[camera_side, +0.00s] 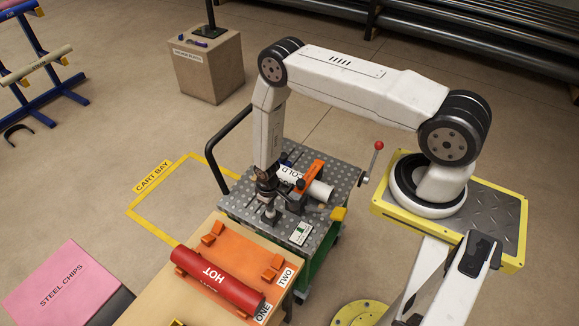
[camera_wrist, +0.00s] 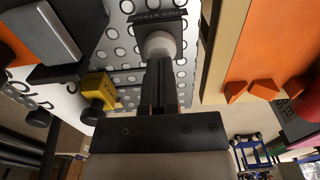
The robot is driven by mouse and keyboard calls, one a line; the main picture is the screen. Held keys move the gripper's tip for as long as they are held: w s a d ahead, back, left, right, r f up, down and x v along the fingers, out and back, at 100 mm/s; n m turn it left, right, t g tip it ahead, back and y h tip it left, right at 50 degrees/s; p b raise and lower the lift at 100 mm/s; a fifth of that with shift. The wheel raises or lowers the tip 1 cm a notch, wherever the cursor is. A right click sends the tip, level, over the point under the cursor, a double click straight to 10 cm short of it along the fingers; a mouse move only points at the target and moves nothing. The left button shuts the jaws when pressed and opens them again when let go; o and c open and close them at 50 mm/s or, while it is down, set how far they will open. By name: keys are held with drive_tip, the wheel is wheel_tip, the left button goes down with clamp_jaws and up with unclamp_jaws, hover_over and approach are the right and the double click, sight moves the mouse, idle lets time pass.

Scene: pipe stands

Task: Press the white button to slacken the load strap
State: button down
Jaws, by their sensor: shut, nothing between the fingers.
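The white button (camera_wrist: 160,45) is a round cap in the wrist view, beside a dark label with partly readable lettering. My gripper (camera_wrist: 160,68) is shut and empty, its fingertips right at the button; I cannot tell whether they touch or press it. In the side view my gripper (camera_side: 269,214) points down at the perforated cart top (camera_side: 240,203), and the button is not discernible there. A white pipe (camera_side: 318,191) marked COLD lies on the cart with an orange piece (camera_side: 310,175) across it. I cannot tell whether the strap is tight.
A red pipe (camera_side: 215,278) marked HOT lies on an orange tray (camera_side: 247,249) on the wooden table in front. A yellow block (camera_side: 338,214) and a small white-green panel (camera_side: 301,233) are on the cart's right. A red-knobbed lever (camera_side: 378,146) stands beyond.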

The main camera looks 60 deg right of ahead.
drive_tip(key=shift+s+f, duration=0.1)
drive_tip(key=shift+f, duration=0.7)
idle(5.5)
idle(0.8)
drive_tip(key=shift+r, duration=3.55)
